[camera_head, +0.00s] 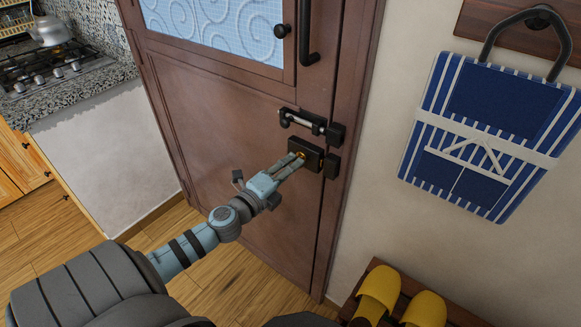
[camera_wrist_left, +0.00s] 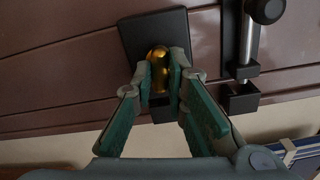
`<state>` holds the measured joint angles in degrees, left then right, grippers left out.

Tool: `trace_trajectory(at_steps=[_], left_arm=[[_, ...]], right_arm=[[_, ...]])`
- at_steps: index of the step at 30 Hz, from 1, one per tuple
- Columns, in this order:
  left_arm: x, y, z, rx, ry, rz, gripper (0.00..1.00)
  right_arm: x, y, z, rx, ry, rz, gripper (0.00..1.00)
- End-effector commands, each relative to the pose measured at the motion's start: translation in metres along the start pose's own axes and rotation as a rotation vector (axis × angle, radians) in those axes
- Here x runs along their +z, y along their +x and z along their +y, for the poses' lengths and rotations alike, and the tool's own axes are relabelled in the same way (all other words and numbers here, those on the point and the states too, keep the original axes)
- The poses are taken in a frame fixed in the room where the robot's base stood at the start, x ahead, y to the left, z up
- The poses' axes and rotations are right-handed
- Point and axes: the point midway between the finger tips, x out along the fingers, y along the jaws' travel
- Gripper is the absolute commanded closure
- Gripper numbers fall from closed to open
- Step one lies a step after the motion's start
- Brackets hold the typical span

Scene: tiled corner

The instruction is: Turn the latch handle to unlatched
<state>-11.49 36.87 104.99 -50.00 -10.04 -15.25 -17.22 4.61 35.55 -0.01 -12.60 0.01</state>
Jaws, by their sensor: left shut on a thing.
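The latch is a dark square plate (camera_head: 313,150) on the brown door (camera_head: 230,120), with a small brass handle (camera_head: 301,155) on it. In the left wrist view the brass handle (camera_wrist_left: 158,70) stands in front of the black plate (camera_wrist_left: 150,25). My left gripper (camera_head: 298,160) reaches the plate from the lower left. In the left wrist view its fingertips (camera_wrist_left: 160,85) are closed around the brass handle, one on each side. The fingers hide part of the handle. My right gripper is in neither view.
A sliding bolt (camera_head: 303,121) sits just above the latch. A black pull handle (camera_head: 308,35) is higher on the door. A blue striped bag (camera_head: 480,130) hangs at right. Yellow slippers (camera_head: 380,288) rest on a low wooden rack. A stove (camera_head: 45,70) stands at left.

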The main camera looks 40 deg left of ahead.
Motion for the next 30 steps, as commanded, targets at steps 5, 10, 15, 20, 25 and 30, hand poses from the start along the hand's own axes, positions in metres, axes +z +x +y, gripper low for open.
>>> trace_trajectory(at_steps=[5,10,15,20,25,30], left_arm=[[0.0,0.0,0.002,-0.002,-0.216,0.0,1.0],[0.0,0.0,0.0,-0.001,-0.216,-0.001,1.0],[0.0,0.0,0.0,-0.001,-0.214,-0.001,0.67],[0.0,0.0,0.0,-0.001,-0.213,-0.001,0.67],[0.0,-0.003,0.001,0.0,-0.21,-0.001,0.67],[0.0,-0.027,0.002,0.005,-0.204,0.001,0.67]], right_arm=[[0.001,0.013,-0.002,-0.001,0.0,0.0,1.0],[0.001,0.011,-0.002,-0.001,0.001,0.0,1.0],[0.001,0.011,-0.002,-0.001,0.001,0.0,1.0],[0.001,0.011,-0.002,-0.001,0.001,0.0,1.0],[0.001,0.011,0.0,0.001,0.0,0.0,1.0],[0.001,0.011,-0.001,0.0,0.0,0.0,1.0]])
